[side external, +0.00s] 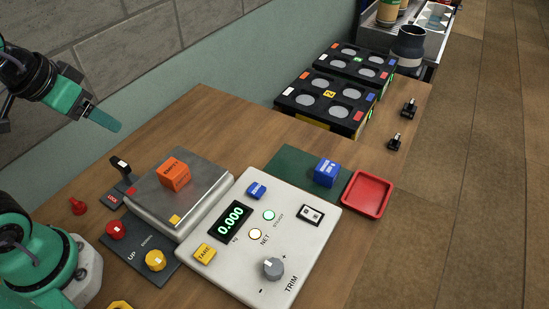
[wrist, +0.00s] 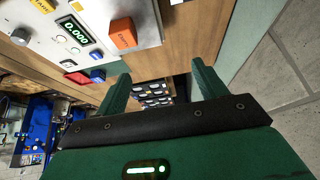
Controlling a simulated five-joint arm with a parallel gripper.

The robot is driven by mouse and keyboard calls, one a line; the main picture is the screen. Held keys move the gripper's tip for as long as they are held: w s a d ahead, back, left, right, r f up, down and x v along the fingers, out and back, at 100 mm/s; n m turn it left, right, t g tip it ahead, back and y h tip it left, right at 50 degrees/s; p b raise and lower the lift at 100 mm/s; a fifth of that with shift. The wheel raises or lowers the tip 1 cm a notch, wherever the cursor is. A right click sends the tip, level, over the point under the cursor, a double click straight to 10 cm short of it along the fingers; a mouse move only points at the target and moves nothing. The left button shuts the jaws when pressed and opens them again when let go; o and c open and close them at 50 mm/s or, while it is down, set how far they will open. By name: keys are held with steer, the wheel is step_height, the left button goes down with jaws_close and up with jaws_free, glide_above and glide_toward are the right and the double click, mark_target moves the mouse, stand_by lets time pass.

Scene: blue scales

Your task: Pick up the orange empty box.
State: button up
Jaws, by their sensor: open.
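The orange box (side external: 175,174), with dark lettering on it, sits on the metal plate of the scale (side external: 211,178). It also shows in the wrist view (wrist: 122,36), beyond my fingers and left of the middle. My gripper (side external: 108,122) is in the air to the left of the box and above it, well apart from it. In the wrist view my two green fingers (wrist: 158,80) are spread, with nothing held between them.
The scale's panel (side external: 230,258) reads 0.000. A blue box (side external: 326,173) stands on a green mat beside a red tray (side external: 369,194). Black racks (side external: 322,110) stand at the back.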

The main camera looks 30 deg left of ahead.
steer(key=shift+w+d, duration=0.1)
steer(key=shift+w, duration=0.05)
steer(key=g, duration=0.5)
glide_above(171, 167)
steer(key=f, duration=0.7)
steer(key=shift+s+a+f, duration=0.1)
steer(key=shift+s+a, duration=0.2)
steer(key=shift+a, duration=0.1)
steer(key=shift+w+d+f+g, duration=0.3)
steer(key=shift+d+f, duration=0.2)
steer(key=shift+f, duration=0.15)
steer(key=shift+f, duration=3.9)
steer(key=c, duration=1.1)
